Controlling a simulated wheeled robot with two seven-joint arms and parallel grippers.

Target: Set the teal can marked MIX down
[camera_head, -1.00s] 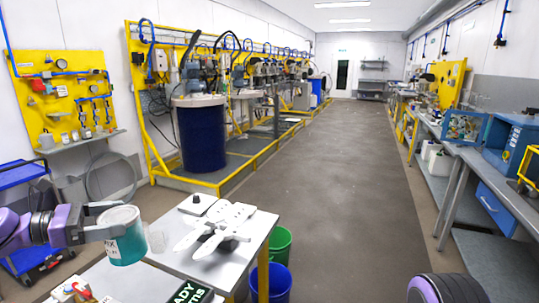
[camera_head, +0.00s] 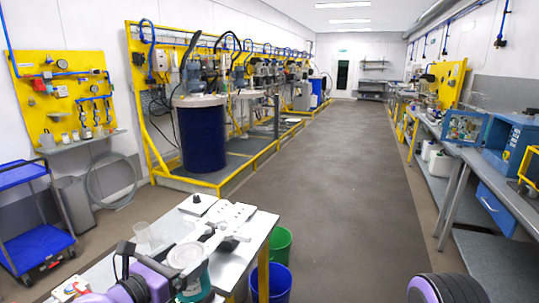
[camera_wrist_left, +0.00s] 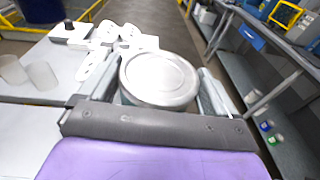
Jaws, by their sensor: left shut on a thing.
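The teal can (camera_head: 198,287) has a pale grey round top and is held in my left gripper (camera_head: 192,262), low in the head view over the near part of the grey table (camera_head: 258,230). The left wrist view shows the can's round top (camera_wrist_left: 160,78) between the two grey fingers of the left gripper (camera_wrist_left: 153,80), which are shut on its sides. The can looks about upright. Its base is hidden, so I cannot tell whether it touches the table. Its MIX label is not visible now. My right gripper is out of view.
White paddle-shaped pieces (camera_head: 232,215) lie on the table just beyond the can. A clear cup (camera_head: 143,232) stands to the left. Green (camera_head: 281,246) and blue (camera_head: 271,281) buckets stand on the floor right of the table. A blue cart (camera_head: 38,243) is at the left.

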